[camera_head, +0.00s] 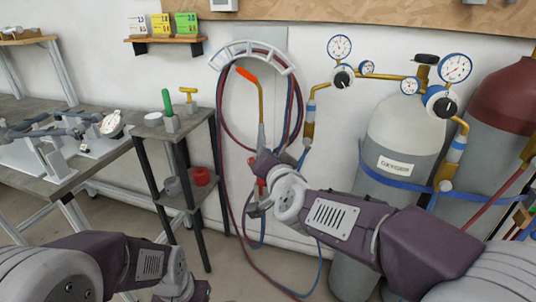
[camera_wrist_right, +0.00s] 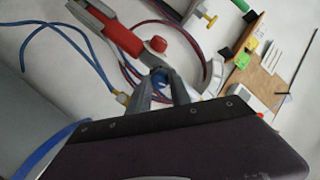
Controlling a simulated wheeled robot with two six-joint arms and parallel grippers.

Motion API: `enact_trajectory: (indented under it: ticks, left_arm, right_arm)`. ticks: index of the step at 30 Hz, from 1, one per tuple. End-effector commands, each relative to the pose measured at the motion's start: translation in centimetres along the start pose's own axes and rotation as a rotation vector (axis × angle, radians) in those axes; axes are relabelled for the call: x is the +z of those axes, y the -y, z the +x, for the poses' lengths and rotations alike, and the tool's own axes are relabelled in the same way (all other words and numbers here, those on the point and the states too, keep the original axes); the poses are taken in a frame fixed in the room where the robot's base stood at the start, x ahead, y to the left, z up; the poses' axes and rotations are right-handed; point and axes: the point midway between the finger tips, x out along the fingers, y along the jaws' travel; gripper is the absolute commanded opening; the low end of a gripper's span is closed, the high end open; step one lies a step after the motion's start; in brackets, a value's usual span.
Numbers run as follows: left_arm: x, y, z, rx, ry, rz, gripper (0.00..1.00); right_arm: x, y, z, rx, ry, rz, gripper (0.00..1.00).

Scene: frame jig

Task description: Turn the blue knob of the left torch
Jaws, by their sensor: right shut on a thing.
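A torch hangs on the wall in the head view, with a brass tube (camera_head: 261,105) and an orange tip (camera_head: 246,74). In the right wrist view its red handle (camera_wrist_right: 120,32) and red knob (camera_wrist_right: 158,44) show. My right gripper (camera_wrist_right: 161,83) is shut on the blue knob (camera_wrist_right: 160,73), which sits between its fingertips. In the head view the blue knob is hidden behind my right wrist and gripper. My left arm is low at the left, and its gripper fingers are not in view.
Red and blue hoses (camera_head: 226,140) loop from a wall hanger (camera_head: 253,52) behind the torch. A white-topped oxygen cylinder (camera_head: 403,125) stands close to the right, behind my right arm. A small grey stand (camera_head: 190,122) and a workbench (camera_head: 45,180) are on the left.

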Motion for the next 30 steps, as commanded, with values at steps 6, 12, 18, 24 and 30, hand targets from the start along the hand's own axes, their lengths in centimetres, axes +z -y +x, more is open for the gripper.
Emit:
enact_trajectory:
  ticks: [6,12,18,24,30]
  left_arm:
    - [0.02,0.00,0.16,0.000,0.000,0.000,0.46]
    - [0.05,0.01,0.46,0.000,0.000,0.000,0.46]
    - [0.07,0.01,0.63,0.000,0.000,0.000,0.46]
    - [0.07,0.01,0.68,0.000,0.000,0.000,0.46]
    - [0.07,0.01,0.68,0.000,0.000,0.000,0.46]
  right_arm:
    - [-0.13,-0.07,0.01,0.000,0.054,0.155,0.00]
    - [-0.19,-0.09,0.03,0.000,0.091,0.259,0.00]
    - [-0.25,-0.07,0.03,0.000,0.113,0.319,0.00]
    - [-0.26,-0.04,0.01,0.000,0.122,0.344,0.00]
    - [-0.26,-0.03,0.01,0.000,0.124,0.347,0.00]
